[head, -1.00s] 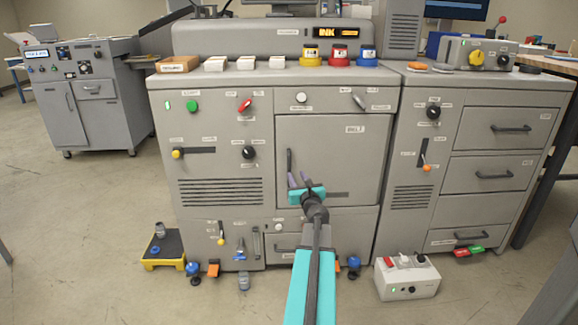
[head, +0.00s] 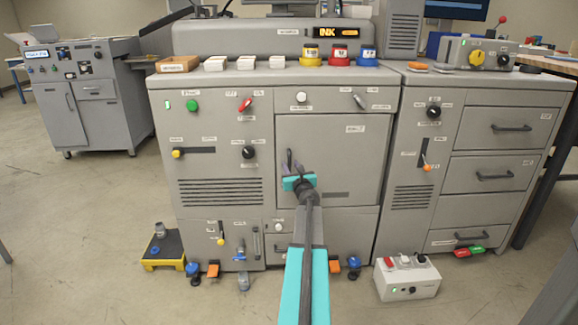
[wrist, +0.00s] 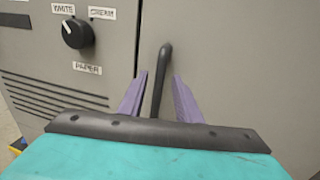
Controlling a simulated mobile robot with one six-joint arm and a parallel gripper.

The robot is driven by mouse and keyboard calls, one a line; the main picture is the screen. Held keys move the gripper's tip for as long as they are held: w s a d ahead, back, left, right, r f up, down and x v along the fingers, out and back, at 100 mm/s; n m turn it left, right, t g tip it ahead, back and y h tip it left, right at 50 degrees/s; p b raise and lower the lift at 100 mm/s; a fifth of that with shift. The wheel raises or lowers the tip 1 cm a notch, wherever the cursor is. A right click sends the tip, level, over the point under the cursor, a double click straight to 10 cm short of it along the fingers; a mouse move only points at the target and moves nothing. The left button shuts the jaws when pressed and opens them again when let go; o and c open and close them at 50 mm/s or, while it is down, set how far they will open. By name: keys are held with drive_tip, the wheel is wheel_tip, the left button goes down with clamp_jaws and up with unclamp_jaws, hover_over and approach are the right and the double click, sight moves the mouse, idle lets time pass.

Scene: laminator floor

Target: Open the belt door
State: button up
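The belt door (head: 340,160) is a large grey panel in the middle of the machine, with a small label near its upper right. It sits flush in the front and looks shut. Its dark upright bar handle (wrist: 164,62) is at the door's left edge. My gripper (head: 292,168) is in front of this handle. In the wrist view, the two purple fingers of my gripper (wrist: 159,92) are apart, one on each side of the handle's lower part, with gaps showing. The handle's lower end is hidden behind the gripper's dark front edge.
A black knob (wrist: 77,34) with paper labels and vent slots (wrist: 50,95) are left of the door. Ink jars (head: 340,56) stand on the machine top. A white switch box (head: 407,278) and a yellow-edged step (head: 163,264) are on the floor. Open floor lies at left.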

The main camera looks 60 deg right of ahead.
drive_tip(key=shift+x, duration=1.35)
drive_tip(key=shift+c, duration=0.3)
drive_tip(key=shift+s, duration=0.1)
clamp_jaws()
